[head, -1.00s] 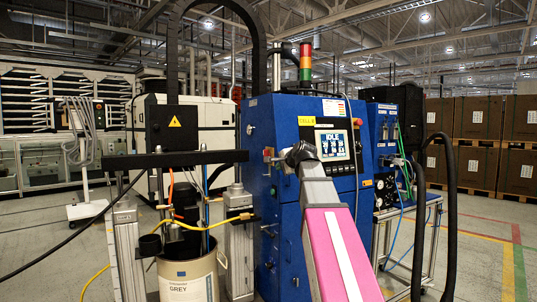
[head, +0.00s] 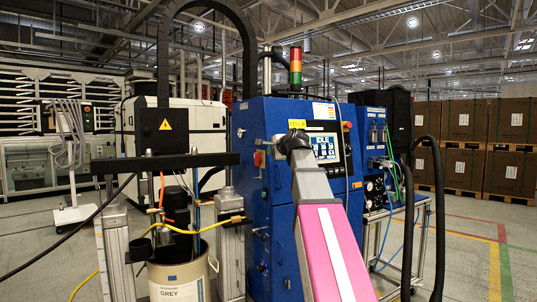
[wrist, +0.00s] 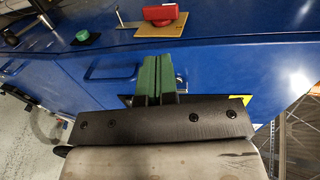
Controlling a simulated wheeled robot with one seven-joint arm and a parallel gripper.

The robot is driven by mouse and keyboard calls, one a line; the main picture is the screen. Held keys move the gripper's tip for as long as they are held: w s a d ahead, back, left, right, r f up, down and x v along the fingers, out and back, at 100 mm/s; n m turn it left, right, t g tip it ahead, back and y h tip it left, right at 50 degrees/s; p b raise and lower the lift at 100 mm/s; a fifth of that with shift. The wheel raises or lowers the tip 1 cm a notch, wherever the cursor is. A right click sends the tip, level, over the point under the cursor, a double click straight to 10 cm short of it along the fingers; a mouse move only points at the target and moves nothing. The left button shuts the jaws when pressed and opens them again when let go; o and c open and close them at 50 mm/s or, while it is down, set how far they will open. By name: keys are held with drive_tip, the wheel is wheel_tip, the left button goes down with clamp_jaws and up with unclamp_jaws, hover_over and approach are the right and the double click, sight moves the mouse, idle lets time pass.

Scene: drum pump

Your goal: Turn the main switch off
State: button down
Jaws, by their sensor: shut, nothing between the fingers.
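The main switch (wrist: 160,14) is a red rotary handle on a yellow plate (wrist: 163,28) at the top of the wrist view. In the head view, a red switch (head: 258,158) shows on the left side face of the blue cabinet (head: 262,114). My gripper (wrist: 160,60) has green fingers, pressed together and empty. In the wrist view the fingertips lie just below the yellow plate, apart from the red handle; the exact gap in depth is unclear.
A green button (wrist: 82,36) sits left of the switch. The front control panel (head: 327,146) is partly behind my arm. Black hoses (head: 433,210) hang at the right, with open floor beyond.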

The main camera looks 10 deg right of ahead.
sight(256, 154)
drive_tip(key=x, duration=1)
drive_tip(key=shift+w+r, duration=0.25)
drive_tip(key=shift+w, duration=0.15)
drive_tip(key=shift+w+a, duration=0.35)
drive_tip(key=shift+w, duration=0.4)
drive_tip(key=shift+w+a+r, duration=0.1)
drive_tip(key=shift+w+r, duration=0.3)
drive_tip(key=shift+s, duration=0.1)
